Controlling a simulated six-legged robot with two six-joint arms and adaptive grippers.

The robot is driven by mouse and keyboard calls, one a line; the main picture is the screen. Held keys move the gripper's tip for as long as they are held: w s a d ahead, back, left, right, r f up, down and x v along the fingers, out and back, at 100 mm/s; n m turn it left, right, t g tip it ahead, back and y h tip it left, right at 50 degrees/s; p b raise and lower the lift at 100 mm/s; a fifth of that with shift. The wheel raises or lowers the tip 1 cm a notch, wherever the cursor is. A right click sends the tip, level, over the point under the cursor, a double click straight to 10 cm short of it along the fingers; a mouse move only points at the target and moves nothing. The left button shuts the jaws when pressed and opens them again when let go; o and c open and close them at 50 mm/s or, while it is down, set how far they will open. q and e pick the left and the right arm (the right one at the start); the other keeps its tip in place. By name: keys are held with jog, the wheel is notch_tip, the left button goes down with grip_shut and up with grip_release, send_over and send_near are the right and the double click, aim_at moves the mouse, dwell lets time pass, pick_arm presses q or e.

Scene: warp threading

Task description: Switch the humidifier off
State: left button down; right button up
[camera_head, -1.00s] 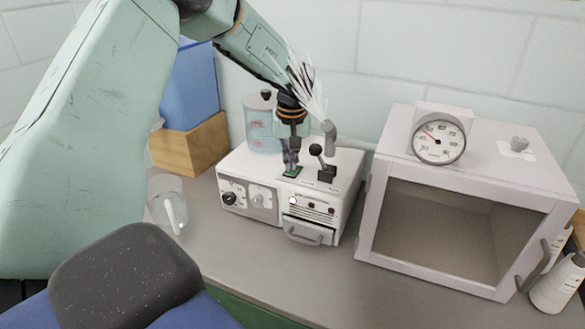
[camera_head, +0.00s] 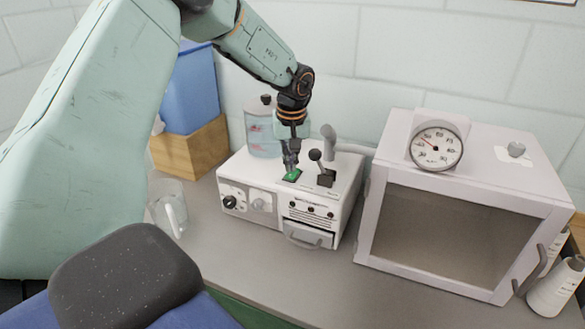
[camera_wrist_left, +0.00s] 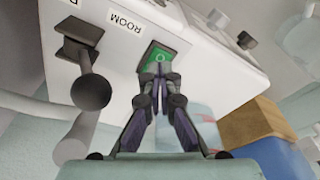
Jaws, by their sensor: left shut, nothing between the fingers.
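The humidifier (camera_head: 262,218) is a white box on the bench, with a clear water tank (camera_head: 262,135) and a grey spout (camera_head: 329,135) on top. No mist shows at the spout. A green rocker switch (camera_head: 293,177) is on its top; it also shows in the left wrist view (camera_wrist_left: 161,56), marked with a circle. My left gripper (camera_head: 291,172) points down, shut and empty, its tips at the switch and seemingly touching it. The tips cover part of the switch. A black-knobbed lever (camera_head: 326,176) stands to the right, by a "ROOM" label (camera_wrist_left: 125,22). My right gripper is out of view.
A white cabinet (camera_head: 365,225) with a dark window and a round gauge (camera_head: 436,146) stands on the right. A blue box (camera_head: 190,90) on a wooden block (camera_head: 195,148) is behind left. A glass jug (camera_head: 168,210) stands left. The front bench is clear.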

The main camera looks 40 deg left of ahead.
aim_at(291, 176)
pick_arm(q)
notch_tip(291, 176, up, 5)
jog(key=p, duration=0.4)
jog(key=shift+r, duration=0.15)
dwell(0.4)
